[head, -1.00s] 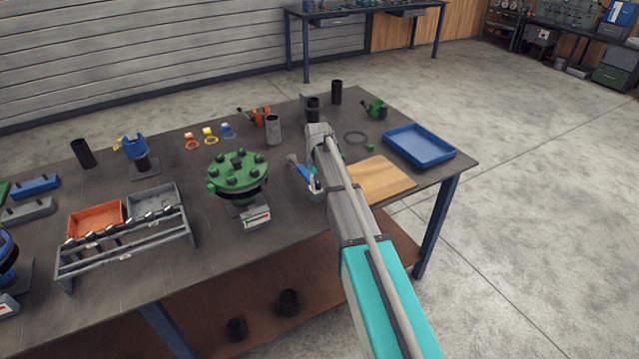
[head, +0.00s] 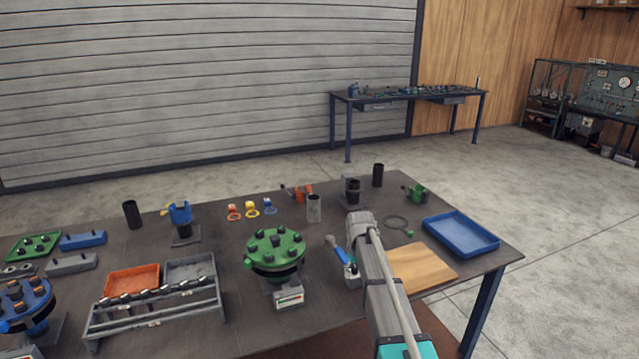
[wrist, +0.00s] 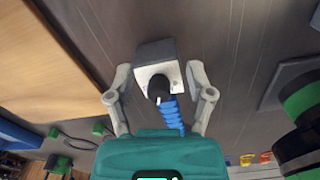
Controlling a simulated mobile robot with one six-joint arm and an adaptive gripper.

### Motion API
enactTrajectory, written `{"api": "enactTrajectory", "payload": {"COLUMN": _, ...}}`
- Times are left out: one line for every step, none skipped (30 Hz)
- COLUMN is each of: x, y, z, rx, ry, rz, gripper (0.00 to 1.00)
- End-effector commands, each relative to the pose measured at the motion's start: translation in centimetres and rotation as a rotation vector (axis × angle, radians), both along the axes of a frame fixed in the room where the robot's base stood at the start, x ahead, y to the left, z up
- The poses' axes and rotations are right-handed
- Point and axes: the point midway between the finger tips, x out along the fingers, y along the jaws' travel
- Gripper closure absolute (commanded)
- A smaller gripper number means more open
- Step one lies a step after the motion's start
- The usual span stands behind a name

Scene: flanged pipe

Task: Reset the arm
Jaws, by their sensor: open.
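My arm (head: 385,285) reaches over the workbench (head: 190,345) in the head view. My gripper is hidden behind the arm there. In the wrist view my gripper (wrist: 158,72) is open, with its two fingers spread and nothing gripped. A grey block with a white face and a black knob (wrist: 158,88) shows between and beyond the fingertips. A blue ribbed piece (wrist: 172,115) lies below the knob, between the fingers. In the head view a blue-handled tool (head: 341,256) stands beside the arm.
A green flange (head: 275,250) with black bolts stands left of the arm. A wooden board (head: 424,267) and a blue tray (head: 460,234) lie to the right. A bolt rack (head: 155,310), bins and dark cylinders crowd the bench. Open floor (head: 570,250) lies right of it.

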Motion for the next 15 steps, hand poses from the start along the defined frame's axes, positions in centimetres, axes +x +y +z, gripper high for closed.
{"api": "enactTrajectory", "payload": {"x": -1.8, "y": 0.0, "z": 0.0, "rx": 0.000, "ry": 0.000, "rz": -0.004, "gripper": 0.32}}
{"api": "enactTrajectory", "payload": {"x": -2.6, "y": -0.1, "z": 0.0, "rx": 0.000, "ry": 0.000, "rz": -0.007, "gripper": 0.32}}
{"api": "enactTrajectory", "payload": {"x": -3.8, "y": -0.1, "z": 0.0, "rx": 0.000, "ry": 0.000, "rz": -0.012, "gripper": 0.32}}
{"api": "enactTrajectory", "payload": {"x": -4.7, "y": -0.1, "z": 0.0, "rx": 0.000, "ry": 0.000, "rz": -0.017, "gripper": 0.32}}
{"api": "enactTrajectory", "payload": {"x": -5.8, "y": -0.1, "z": 0.0, "rx": 0.000, "ry": 0.000, "rz": -0.021, "gripper": 0.32}}
{"api": "enactTrajectory", "payload": {"x": -7.3, "y": -0.2, "z": 0.0, "rx": 0.000, "ry": 0.000, "rz": -0.027, "gripper": 0.32}}
{"api": "enactTrajectory", "payload": {"x": -8.4, "y": -0.2, "z": 0.0, "rx": 0.000, "ry": 0.000, "rz": -0.031, "gripper": 0.32}}
{"api": "enactTrajectory", "payload": {"x": -9.6, "y": -0.2, "z": 0.0, "rx": 0.000, "ry": 0.000, "rz": -0.036, "gripper": 0.32}}
{"api": "enactTrajectory", "payload": {"x": -11.3, "y": -0.3, "z": 0.0, "rx": 0.000, "ry": 0.000, "rz": -0.042, "gripper": 0.32}}
{"api": "enactTrajectory", "payload": {"x": -12.5, "y": -0.3, "z": 0.0, "rx": 0.000, "ry": 0.000, "rz": -0.048, "gripper": 0.32}}
{"api": "enactTrajectory", "payload": {"x": -13.8, "y": -0.3, "z": 0.0, "rx": 0.000, "ry": 0.000, "rz": -0.054, "gripper": 0.32}}
{"api": "enactTrajectory", "payload": {"x": -15.4, "y": -0.4, "z": 0.0, "rx": 0.000, "ry": 0.000, "rz": -0.061, "gripper": 0.32}}
{"api": "enactTrajectory", "payload": {"x": -16.7, "y": -0.4, "z": 0.0, "rx": 0.000, "ry": 0.000, "rz": -0.066, "gripper": 0.32}}
{"api": "enactTrajectory", "payload": {"x": -17.9, "y": -0.4, "z": 0.0, "rx": 0.000, "ry": 0.000, "rz": -0.070, "gripper": 0.32}}
{"api": "enactTrajectory", "payload": {"x": -19.4, "y": -0.4, "z": 0.0, "rx": 0.000, "ry": 0.000, "rz": -0.077, "gripper": 0.32}}
